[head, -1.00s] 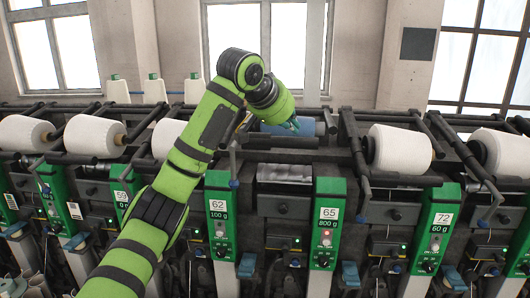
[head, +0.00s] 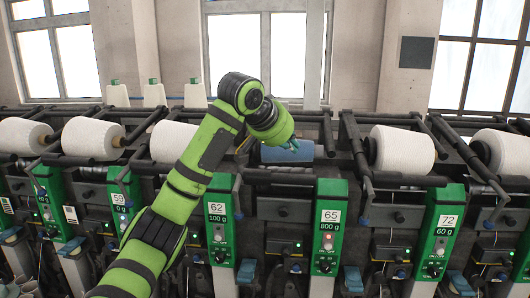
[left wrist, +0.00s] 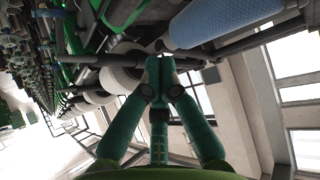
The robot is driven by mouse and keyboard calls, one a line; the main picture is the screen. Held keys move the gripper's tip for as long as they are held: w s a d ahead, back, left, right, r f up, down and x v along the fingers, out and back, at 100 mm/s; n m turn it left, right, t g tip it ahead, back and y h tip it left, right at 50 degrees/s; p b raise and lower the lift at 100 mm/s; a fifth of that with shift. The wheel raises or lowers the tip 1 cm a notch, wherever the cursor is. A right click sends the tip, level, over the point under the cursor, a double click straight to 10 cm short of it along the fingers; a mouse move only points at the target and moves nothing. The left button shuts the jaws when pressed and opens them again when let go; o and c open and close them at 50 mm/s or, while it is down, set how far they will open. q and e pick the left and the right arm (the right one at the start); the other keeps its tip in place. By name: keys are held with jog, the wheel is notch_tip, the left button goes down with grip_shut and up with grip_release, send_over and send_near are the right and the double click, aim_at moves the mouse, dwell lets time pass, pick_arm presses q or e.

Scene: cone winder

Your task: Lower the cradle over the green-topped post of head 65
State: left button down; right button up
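The head 65 post (head: 328,225) has a green top panel labelled 65 and 800 g, right of centre in the head view. Behind it to the left sits a blue tube (head: 288,152) in the cradle (head: 328,130), low over the machine. The tube also shows in the left wrist view (left wrist: 222,20). My left gripper (head: 288,143) is at the tube's near side, partly hidden by its own arm. In the left wrist view its fingers (left wrist: 160,62) close together at a dark cradle bar (left wrist: 195,62). My right gripper is not in view.
White cones (head: 402,149) sit in neighbouring cradles on both sides. Dark bars and levers crowd the space between heads.

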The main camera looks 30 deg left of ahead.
pick_arm(q)
jog(key=s+d+r+p, duration=0.1)
jog(key=s+r+p, duration=0.2)
jog(key=r, duration=0.4)
jog(key=shift+s+d+p, duration=0.3)
jog(key=shift+d+p, duration=0.1)
jog(key=shift+p, duration=0.05)
